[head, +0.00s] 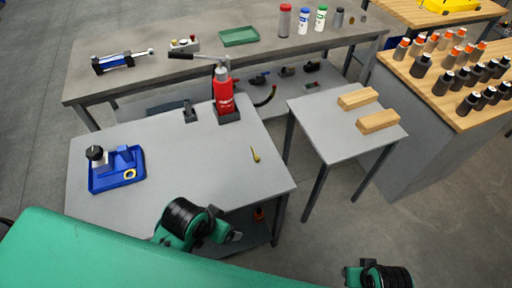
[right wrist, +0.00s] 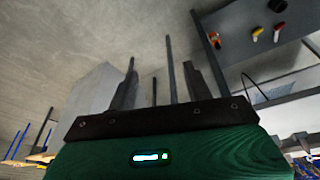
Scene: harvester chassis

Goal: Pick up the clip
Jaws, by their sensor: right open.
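A small yellow piece (head: 256,155), probably the clip, lies alone on the right part of the grey table (head: 190,165) in the head view. It is too small there to make out its exact shape. My right gripper (right wrist: 163,82) is open and empty in the right wrist view, its two dark fingers apart. The small yellow piece does not show clearly between them. My left gripper's fingers cannot be made out in the head view.
A red bottle (head: 226,98) in a dark holder and a blue tray (head: 117,184) with parts stand on the grey table. A smaller table (head: 330,135) with two wooden blocks stands to the right. A long bench (head: 130,80) runs behind. The tabletop around the yellow piece is clear.

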